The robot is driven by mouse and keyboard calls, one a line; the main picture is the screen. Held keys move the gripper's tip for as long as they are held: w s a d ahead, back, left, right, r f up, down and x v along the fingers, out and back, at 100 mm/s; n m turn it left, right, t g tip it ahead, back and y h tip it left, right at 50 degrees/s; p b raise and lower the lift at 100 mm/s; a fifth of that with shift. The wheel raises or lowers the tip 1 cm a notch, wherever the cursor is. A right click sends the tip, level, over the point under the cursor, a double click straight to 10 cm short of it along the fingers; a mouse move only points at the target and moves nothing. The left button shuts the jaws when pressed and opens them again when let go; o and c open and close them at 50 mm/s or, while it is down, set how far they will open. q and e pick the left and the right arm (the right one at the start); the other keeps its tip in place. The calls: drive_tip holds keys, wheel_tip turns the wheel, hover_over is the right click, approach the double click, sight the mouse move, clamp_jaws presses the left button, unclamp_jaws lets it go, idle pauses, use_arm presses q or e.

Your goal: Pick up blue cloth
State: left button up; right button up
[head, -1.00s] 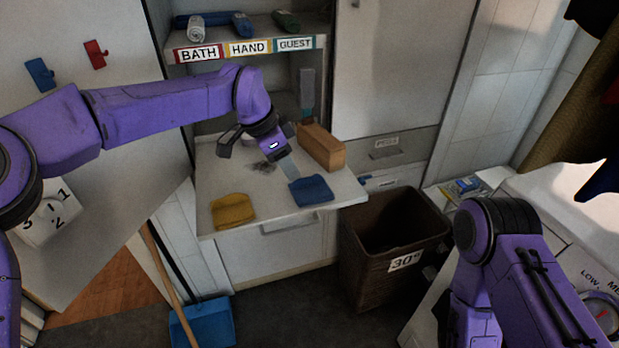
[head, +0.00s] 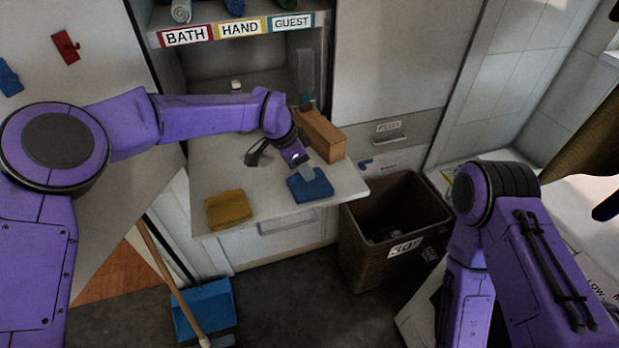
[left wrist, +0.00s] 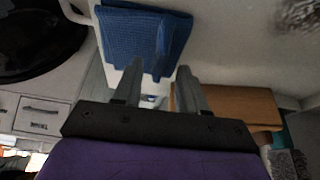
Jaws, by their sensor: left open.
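The blue cloth (head: 310,189) lies folded on the pale counter (head: 265,205), near its front right edge. My left gripper (head: 282,165) is open, just behind and above the cloth, with one finger overlapping it in the head view. In the left wrist view the cloth (left wrist: 145,35) lies ahead of the two spread fingers (left wrist: 155,85), which have nothing between them that I can see gripped. Whether a finger touches the cloth I cannot tell. My right arm shows at the right, but its gripper is out of view.
A yellow cloth (head: 228,208) lies to the left on the counter. A wooden box (head: 321,136) stands close behind the blue cloth. A brown bin (head: 370,255) stands at the right of the counter. A shelf with labels (head: 239,29) is above.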

use_arm(q)
drive_tip(key=shift+d+f, duration=0.15)
drive_tip(key=shift+f, duration=0.1)
clamp_jaws()
drive_tip(key=shift+r, duration=0.15)
